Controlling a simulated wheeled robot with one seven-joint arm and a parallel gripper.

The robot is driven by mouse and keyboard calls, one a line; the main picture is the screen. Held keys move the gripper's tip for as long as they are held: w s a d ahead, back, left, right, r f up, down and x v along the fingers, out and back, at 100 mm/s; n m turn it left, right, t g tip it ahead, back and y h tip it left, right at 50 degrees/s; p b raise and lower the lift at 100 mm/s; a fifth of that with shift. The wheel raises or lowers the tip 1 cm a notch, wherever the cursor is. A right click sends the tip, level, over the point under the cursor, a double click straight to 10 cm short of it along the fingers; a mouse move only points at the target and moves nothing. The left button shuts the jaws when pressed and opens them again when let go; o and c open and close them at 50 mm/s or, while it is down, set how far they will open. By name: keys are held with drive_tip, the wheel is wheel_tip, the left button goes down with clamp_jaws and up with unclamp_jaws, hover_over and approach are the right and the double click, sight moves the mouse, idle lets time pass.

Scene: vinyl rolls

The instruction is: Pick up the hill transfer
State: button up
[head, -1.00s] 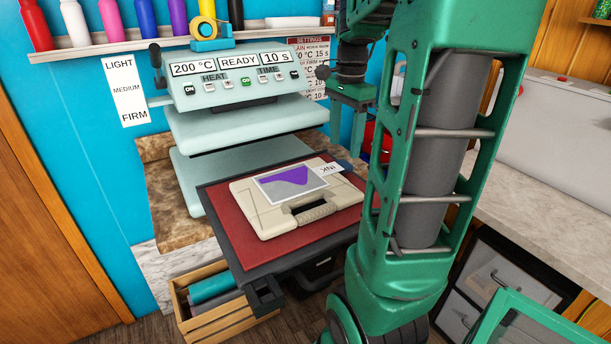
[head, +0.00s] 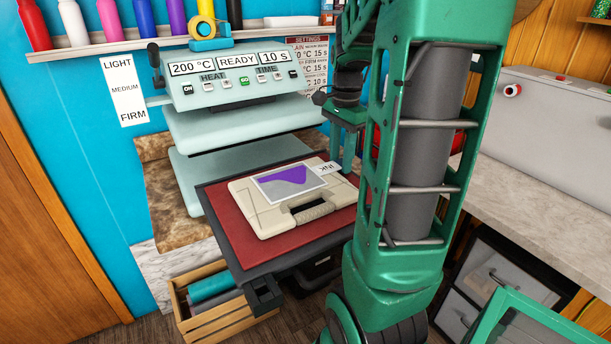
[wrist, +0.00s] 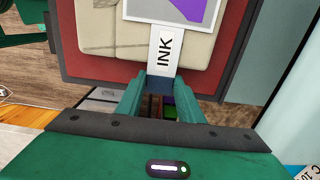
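The hill transfer (head: 292,181) is a pale sheet with a purple hill shape. It lies on a folded beige garment (head: 262,215) in the head view. Its white tab marked INK (wrist: 163,50) ends in a blue tip (wrist: 161,84) that reaches past the garment's edge toward me in the wrist view. My gripper (wrist: 161,92) is open, with one green finger on each side of the blue tip. I cannot tell whether either finger touches it. In the head view my gripper (head: 348,152) is at the tab's right end, and the blue tip is hidden there.
The garment lies on a red pad (head: 237,229) on a dark pulled-out tray, in front of the open heat press (head: 235,75), which reads READY. A wooden crate (head: 220,318) sits below. A grey counter (head: 540,170) with a pale box (head: 555,115) is at the right.

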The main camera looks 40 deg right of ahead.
drive_tip(key=shift+r, duration=0.1)
wheel_tip(320, 180, up, 4)
drive_tip(key=shift+w+r, duration=0.1)
drive_tip(key=a+r, duration=0.6)
drive_tip(key=a, duration=0.5)
drive_tip(key=shift+s+a+r, duration=0.3)
drive_tip(key=shift+s+a, duration=0.05)
drive_tip(key=shift+s, duration=0.1)
